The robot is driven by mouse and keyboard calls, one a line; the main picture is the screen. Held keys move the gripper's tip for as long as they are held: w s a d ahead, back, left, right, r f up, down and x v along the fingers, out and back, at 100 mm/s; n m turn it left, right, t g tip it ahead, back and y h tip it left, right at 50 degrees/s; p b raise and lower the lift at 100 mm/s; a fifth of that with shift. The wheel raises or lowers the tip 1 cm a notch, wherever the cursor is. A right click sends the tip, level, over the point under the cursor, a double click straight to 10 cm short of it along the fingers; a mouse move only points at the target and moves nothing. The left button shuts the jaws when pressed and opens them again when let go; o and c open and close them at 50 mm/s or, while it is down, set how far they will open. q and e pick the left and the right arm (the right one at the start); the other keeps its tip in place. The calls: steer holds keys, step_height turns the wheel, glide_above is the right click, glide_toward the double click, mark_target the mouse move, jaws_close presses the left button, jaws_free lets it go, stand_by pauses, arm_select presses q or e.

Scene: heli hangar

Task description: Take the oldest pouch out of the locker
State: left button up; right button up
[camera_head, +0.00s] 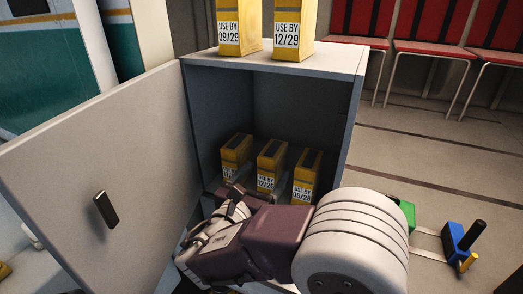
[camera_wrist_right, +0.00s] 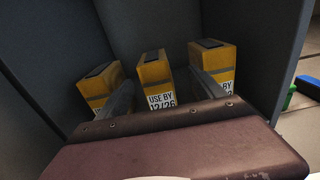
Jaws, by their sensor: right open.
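The grey locker (camera_head: 358,75) stands open, its door (camera_head: 90,150) swung to the left. Three yellow pouches stand upright in a row inside. The left pouch (camera_head: 237,150) has its label mostly hidden by my gripper. The middle pouch (camera_head: 271,160) reads USE BY 12/26, clearest in the wrist view (camera_wrist_right: 155,72). The right pouch (camera_head: 307,170) has a date that looks like 06/28, but it is too small to be sure. My right gripper (camera_wrist_right: 165,88) is open, its fingers to either side of the middle pouch's front; contact cannot be told. My left gripper is not in view.
Two more yellow pouches stand on the locker's top, reading 09/29 (camera_head: 238,30) and 12/29 (camera_head: 293,32). Blue and green objects (camera_head: 459,240) lie on the right. Red chairs (camera_head: 430,60) line the back.

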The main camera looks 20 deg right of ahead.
mark_target(273, 153)
steer(key=shift+w+r, duration=0.2)
steer(key=shift+w, duration=0.3)
steer(key=shift+w+d+r, duration=0.25)
steer(key=shift+d+r, duration=0.05)
steer(key=shift+r, duration=0.1)
steer(key=p+x, duration=0.2)
steer(key=x, duration=0.4)
steer(key=shift+w+d, duration=0.1)
steer(key=shift+d, duration=0.05)
steer(key=shift+w+d+f, duration=0.1)
steer(key=shift+w+d, duration=0.2)
steer(key=shift+w, duration=0.05)
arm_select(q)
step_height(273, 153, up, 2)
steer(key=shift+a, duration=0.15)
arm_select(e)
jaws_close()
